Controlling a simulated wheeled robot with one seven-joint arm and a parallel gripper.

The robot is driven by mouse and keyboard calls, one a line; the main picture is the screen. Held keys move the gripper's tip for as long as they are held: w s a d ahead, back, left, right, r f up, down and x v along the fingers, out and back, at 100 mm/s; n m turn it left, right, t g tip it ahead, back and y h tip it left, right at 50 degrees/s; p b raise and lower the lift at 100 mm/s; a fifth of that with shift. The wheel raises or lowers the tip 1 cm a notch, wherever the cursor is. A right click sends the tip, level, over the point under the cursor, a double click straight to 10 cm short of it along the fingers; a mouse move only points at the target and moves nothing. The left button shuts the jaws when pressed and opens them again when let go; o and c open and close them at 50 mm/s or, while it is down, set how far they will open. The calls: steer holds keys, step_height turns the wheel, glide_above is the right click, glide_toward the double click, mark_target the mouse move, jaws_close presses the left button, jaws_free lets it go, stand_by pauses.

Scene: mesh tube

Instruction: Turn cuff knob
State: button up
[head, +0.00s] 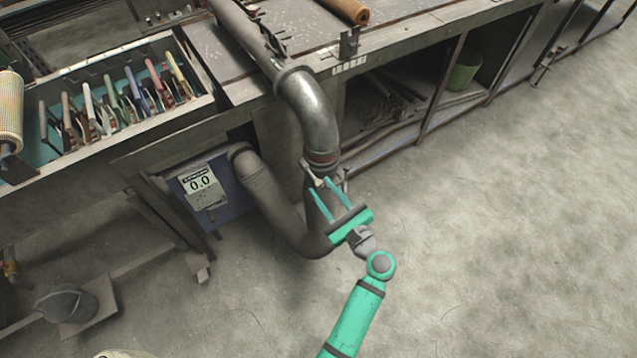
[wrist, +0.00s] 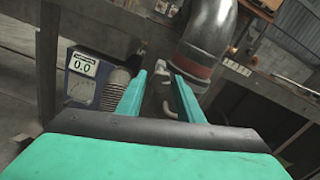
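The cuff (head: 322,159) is a dull red-brown band at the lower end of the bent metal pipe (head: 305,100). In the wrist view the cuff (wrist: 194,72) is at upper right, just beyond the right finger. A small pale grey part (wrist: 160,68), possibly the knob, shows between the fingertips, with a pale bent piece (wrist: 169,109) below it. My gripper (head: 326,178) is just below the cuff, its green fingers spread apart. In the wrist view the fingers (wrist: 160,76) are also apart, one each side of the pale part. I cannot tell whether they touch it.
A ribbed grey hose (head: 270,195) curves down behind my gripper from a blue box (head: 215,197) reading 0.0. A workbench (head: 400,42) stands behind, with a tool tray (head: 140,128) at left. A bucket (head: 66,303) stands lower left. The floor at right is clear.

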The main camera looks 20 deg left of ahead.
mark_target(321, 187)
steer(key=shift+x, duration=1.55)
steer(key=c, duration=0.8)
steer(key=shift+o, duration=0.2)
